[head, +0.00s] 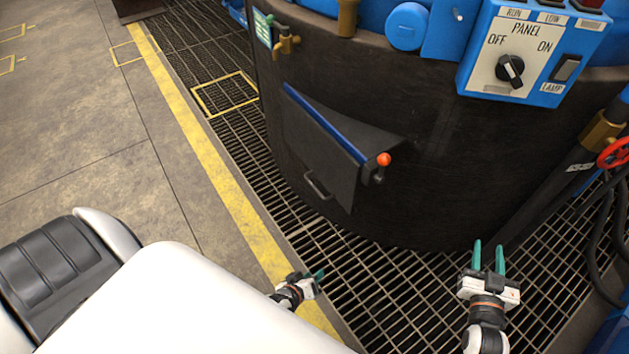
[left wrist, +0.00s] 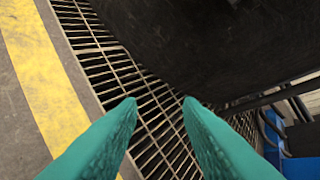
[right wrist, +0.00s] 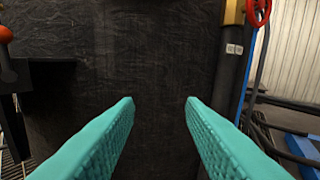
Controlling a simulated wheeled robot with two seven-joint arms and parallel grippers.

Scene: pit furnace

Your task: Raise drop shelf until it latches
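The drop shelf (head: 338,160) is a dark panel with a blue edge strip on the side of the black furnace drum in the head view. It hangs slanting downward, with a bar handle (head: 318,188) on its face near the lower left edge. An orange ball knob (head: 383,159) sits at its right side; it also shows at the left edge of the right wrist view (right wrist: 5,34). My left gripper (head: 318,276) is open and empty, below the shelf and apart from it. My right gripper (head: 488,258) is open and empty, right of and lower than the shelf, facing the drum wall.
A blue control panel (head: 535,52) with a rotary switch is at upper right. A red valve wheel (head: 613,153) and a thick dark pipe (head: 548,197) stand at right. Grating (head: 385,300) surrounds the drum's base; a yellow line (head: 200,140) borders open concrete floor at left.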

